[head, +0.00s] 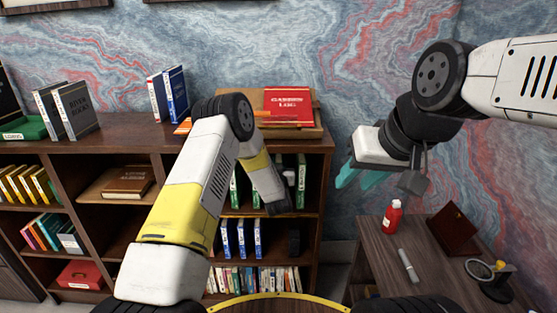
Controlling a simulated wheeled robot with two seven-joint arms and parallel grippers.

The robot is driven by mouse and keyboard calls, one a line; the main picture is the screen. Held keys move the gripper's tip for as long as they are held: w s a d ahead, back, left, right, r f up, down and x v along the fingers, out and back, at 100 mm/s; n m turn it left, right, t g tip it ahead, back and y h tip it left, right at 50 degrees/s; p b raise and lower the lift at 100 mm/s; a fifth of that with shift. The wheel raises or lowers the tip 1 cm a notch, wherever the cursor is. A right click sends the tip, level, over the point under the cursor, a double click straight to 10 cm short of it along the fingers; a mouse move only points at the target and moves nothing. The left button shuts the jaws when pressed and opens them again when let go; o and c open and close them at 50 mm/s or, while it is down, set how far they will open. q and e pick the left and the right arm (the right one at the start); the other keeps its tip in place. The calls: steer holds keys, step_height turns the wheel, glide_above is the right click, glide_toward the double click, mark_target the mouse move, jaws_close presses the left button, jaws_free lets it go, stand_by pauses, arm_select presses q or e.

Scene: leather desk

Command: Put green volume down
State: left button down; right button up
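Several green volumes stand upright in the upper compartment of the middle bookcase, with one green volume (301,182) at the right and another (234,190) at the left. My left arm reaches across the front of this compartment and hides part of the row. The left arm's dark end (279,207) is at the shelf, but its fingers cannot be made out, nor whether they hold a volume.
Blue volumes (241,238) stand on the shelf below. A red book (288,106) rests on a wooden stand on top. A side table (378,262) at right holds a red bottle (393,217), a marker (408,265) and a magnifier (483,269). Air around the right gripper is clear.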

arm_select(q)
steer(key=shift+r, duration=0.1)
steer(key=c, duration=1.6)
jaws_free()
steer(key=shift+f, duration=0.2)
steer(key=o, duration=0.4)
steer(key=shift+o, duration=0.2)
steer(key=shift+r, duration=0.1)
steer(key=s, duration=1.2)
